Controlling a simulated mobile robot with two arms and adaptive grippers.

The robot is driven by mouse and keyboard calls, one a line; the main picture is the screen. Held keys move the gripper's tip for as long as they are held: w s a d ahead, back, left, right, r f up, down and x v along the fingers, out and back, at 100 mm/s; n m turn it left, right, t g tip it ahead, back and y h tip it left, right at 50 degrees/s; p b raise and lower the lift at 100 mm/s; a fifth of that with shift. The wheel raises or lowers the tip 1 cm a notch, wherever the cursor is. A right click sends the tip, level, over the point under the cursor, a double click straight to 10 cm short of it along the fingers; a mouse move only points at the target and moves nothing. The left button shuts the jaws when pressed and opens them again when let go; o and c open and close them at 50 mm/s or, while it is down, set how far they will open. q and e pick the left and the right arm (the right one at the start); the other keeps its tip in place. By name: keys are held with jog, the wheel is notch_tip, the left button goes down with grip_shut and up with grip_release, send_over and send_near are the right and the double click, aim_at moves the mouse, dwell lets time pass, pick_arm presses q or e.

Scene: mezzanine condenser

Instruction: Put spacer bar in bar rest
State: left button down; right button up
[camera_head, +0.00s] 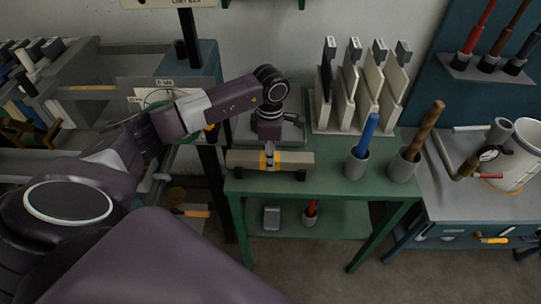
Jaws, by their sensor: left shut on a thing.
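The spacer bar (294,159) is a pale beige bar with an orange-yellow band around its middle. It lies level across the front left of the green table. My left gripper (269,162) points down from above and is shut on the bar at the banded middle. Dark supports (300,175), which look like the bar rest, show under the bar's ends. The bar hides most of the rest, and I cannot tell whether the bar touches it. My right gripper is not in view.
The green table (325,181) has a rack of upright plates (357,100) at its back. A blue-handled tool in a cup (357,165) and a brown-handled one in a cup (403,167) stand right of the bar. A grey bench (445,205) stands farther right.

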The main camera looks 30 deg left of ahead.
pick_arm(q)
jog(key=shift+r, duration=0.1)
jog(key=c, duration=1.5)
grip_release()
jog(key=shift+o, duration=0.2)
jog(key=shift+s, duration=0.1)
jog(key=shift+r, duration=0.25)
notch_tip(320, 180, up, 12)
jog(key=b, duration=0.3)
jog(key=shift+f+b, duration=0.25)
jog(key=shift+b, duration=0.1)
